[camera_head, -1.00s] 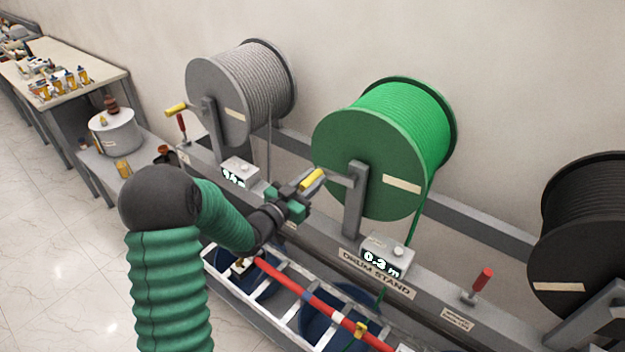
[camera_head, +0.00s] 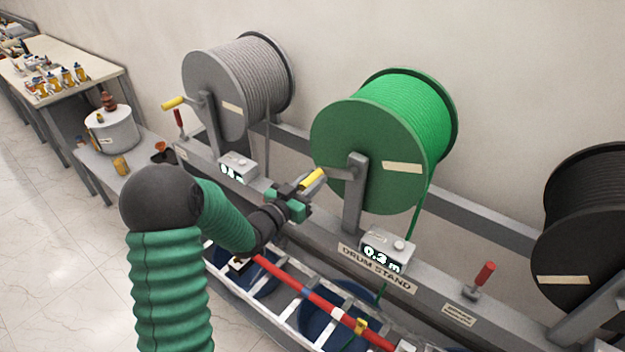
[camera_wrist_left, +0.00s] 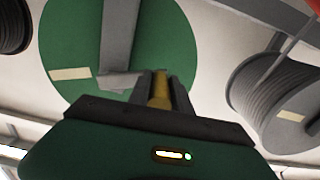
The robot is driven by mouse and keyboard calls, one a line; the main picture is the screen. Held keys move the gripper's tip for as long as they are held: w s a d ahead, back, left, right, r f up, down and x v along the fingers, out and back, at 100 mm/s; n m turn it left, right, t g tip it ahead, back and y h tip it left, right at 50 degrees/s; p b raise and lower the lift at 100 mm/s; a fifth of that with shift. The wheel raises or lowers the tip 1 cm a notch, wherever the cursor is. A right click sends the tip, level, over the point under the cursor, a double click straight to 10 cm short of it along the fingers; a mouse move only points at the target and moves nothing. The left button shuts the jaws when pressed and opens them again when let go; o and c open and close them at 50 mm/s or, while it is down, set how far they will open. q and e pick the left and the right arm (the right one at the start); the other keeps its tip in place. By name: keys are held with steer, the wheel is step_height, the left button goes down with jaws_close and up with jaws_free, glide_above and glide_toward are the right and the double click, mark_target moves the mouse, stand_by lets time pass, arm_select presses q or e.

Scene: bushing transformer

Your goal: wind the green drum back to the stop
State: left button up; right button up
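The green drum (camera_head: 372,150) sits on the drum stand (camera_head: 440,297), with green cable wound on it and a strand running down its right side. Its crank has a yellow handle (camera_head: 313,180) pointing to the left of the post. My left gripper (camera_head: 304,188) is at this handle. In the left wrist view the yellow handle (camera_wrist_left: 161,90) lies between the two fingers, which look closed around it. The counter box (camera_head: 387,252) below the drum reads about 0.2 m. My right gripper is not in view.
A grey drum (camera_head: 217,100) with its own yellow crank handle stands left, a black drum (camera_head: 588,235) right. Red levers (camera_head: 484,275) rise from the stand. A ladder-like tray with a red bar (camera_head: 300,290) and blue tubs lies below my left arm.

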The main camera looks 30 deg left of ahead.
arm_select(q)
steer(key=o, duration=0.4)
steer(key=shift+r, duration=0.1)
steer(key=s+b, duration=0.4)
steer(key=s, duration=0.1)
steer(key=s+a+b, duration=0.1)
steer(key=s+b, duration=0.3)
steer(key=s, duration=0.2)
steer(key=s+b, duration=0.5)
steer(key=shift+s+a, duration=0.2)
steer(key=shift+s, duration=0.2)
steer(key=shift+a, duration=0.1)
